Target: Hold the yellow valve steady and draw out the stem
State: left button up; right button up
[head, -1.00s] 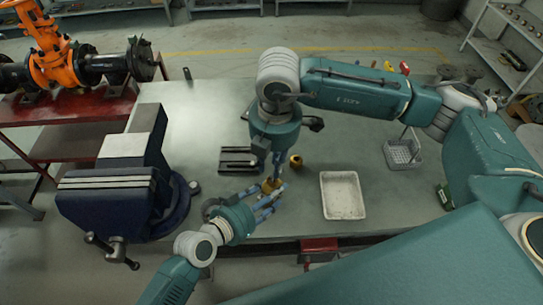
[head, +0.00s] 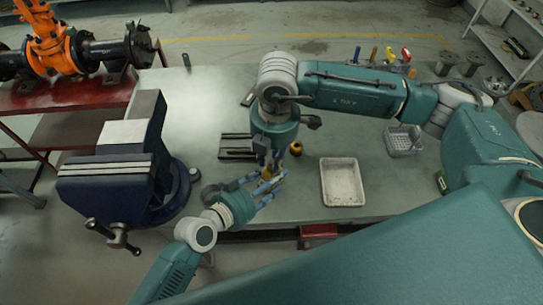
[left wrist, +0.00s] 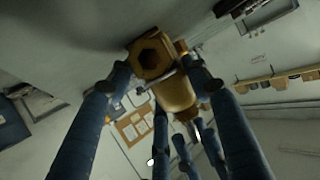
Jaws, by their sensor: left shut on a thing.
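The yellow valve (left wrist: 172,95) is between the blue fingers of my left gripper (left wrist: 160,82) in the left wrist view, its hexagonal opening facing the camera. In the head view, my left gripper (head: 268,184) is shut on the valve (head: 267,174) near the table's front. My right gripper (head: 267,160) points down from above, its fingertips close over the valve. Whether its fingers are closed or touch the stem cannot be told. The stem is hidden among the fingers.
A small round yellow part (head: 296,148) lies right of my right gripper. A white tray (head: 342,182) is to the right, with a grey basket (head: 404,140) behind it. A blue vise (head: 120,175) stands left. A dark slotted block (head: 236,146) lies behind the grippers.

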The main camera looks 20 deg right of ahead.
grip_shut()
jog(key=shift+r, duration=0.85)
dwell(0.7)
pick_arm(q)
jog(key=shift+f, duration=0.15)
pick_arm(e)
jog(key=shift+w+r, duration=0.2)
jog(key=shift+r, duration=1.35)
jog(key=shift+s+r, duration=0.15)
jog(key=shift+r, duration=0.85)
pick_arm(q)
jog(key=o, duration=1.6)
jog(key=shift+c, duration=0.2)
